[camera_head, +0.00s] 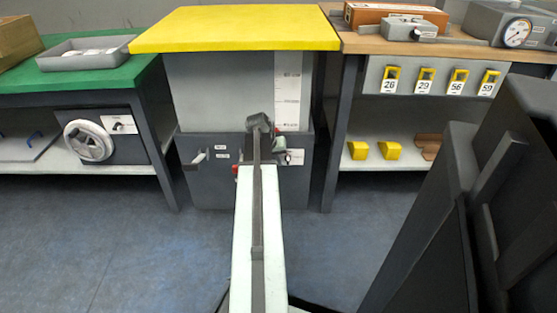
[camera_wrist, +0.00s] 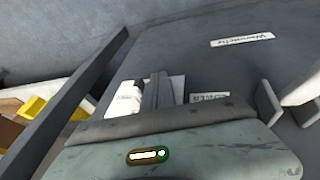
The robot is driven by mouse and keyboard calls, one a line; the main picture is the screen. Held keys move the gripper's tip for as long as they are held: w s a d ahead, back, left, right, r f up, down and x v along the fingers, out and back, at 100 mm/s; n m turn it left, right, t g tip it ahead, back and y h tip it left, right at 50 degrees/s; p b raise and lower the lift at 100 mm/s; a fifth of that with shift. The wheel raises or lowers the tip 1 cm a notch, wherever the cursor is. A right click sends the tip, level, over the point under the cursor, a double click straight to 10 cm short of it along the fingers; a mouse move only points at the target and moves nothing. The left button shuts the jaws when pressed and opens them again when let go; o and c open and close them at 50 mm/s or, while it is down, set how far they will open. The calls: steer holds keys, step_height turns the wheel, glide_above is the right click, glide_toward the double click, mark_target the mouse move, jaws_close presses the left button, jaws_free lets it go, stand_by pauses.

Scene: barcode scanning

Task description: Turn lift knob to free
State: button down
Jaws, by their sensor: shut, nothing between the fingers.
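The yellow-topped lift table (camera_head: 240,30) stands ahead with a dark grey base (camera_head: 210,190). My gripper's dark fingers are together and empty, over the label. Whether they touch the knob is unclear. In the head view my arm hides the fingertips.
A pale lever (camera_head: 199,158) sticks out on the left of the base. The green bench (camera_head: 110,75) with a handwheel (camera_head: 88,140) stands left. The wooden bench (camera_head: 345,42) with yellow numbered tags and yellow blocks (camera_head: 358,150) stands right. The floor (camera_head: 130,250) in front is clear.

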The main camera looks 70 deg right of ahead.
steer(key=p+v, duration=0.8)
steer(key=v, duration=0.1)
steer(key=shift+d+r+p, duration=0.25)
steer(key=shift+r+p, duration=0.05)
steer(key=shift+p, duration=0.1)
steer(key=shift+w, duration=0.1)
